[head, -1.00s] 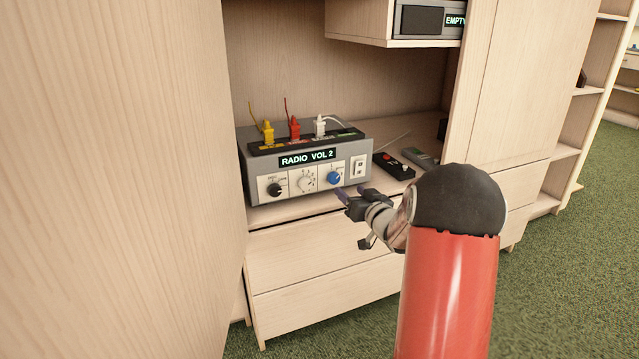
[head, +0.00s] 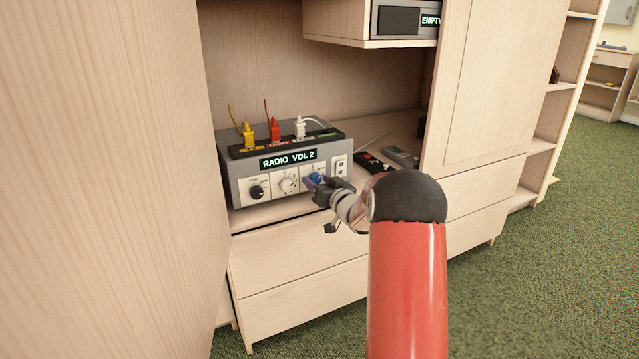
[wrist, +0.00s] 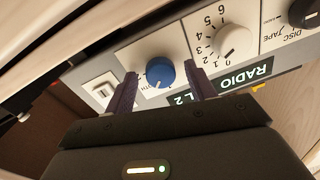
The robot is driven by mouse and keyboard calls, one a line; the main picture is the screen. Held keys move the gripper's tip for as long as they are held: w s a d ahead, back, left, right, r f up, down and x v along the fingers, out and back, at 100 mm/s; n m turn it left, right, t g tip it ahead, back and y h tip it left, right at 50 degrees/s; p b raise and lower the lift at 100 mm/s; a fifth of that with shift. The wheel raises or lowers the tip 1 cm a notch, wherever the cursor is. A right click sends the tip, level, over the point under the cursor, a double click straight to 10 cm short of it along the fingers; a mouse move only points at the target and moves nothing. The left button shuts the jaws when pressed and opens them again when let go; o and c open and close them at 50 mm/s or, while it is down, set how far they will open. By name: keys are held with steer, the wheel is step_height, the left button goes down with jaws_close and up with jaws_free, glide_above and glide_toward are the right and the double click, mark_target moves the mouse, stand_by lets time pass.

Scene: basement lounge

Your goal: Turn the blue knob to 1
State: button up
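The blue knob (wrist: 160,72) is on the front panel of a grey radio box (head: 238,186). In the wrist view it sits between the two fingers of my gripper (wrist: 160,88), which are apart with a gap on each side of it. Its white pointer faces down in that view, and the number it points at is hidden. In the head view the blue knob (head: 316,178) is partly covered by my gripper (head: 313,186).
A white dial (wrist: 234,42) and a black knob (wrist: 305,12) sit beside the blue knob. A white switch (head: 340,166) is on its other side. Yellow, red and white plugs stand on top. Remotes (head: 372,162) lie on the shelf at right. A wooden panel (head: 110,180) fills the left.

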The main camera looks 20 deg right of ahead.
steer(key=c, duration=0.9)
steer(key=shift+f+n+b, duration=0.15)
steer(key=shift+n+b, duration=0.25)
steer(key=shift+b, duration=0.05)
steer(key=n+b, duration=0.3)
steer(key=shift+b, duration=0.35)
steer(key=shift+n+g+b, duration=0.3)
steer(key=shift+n+b, duration=1.45)
steer(key=shift+n, duration=0.75)
steer(key=o, duration=0.9)
steer(key=shift+r, duration=0.2)
steer(key=shift+o, duration=0.2)
steer(key=shift+h, duration=0.3)
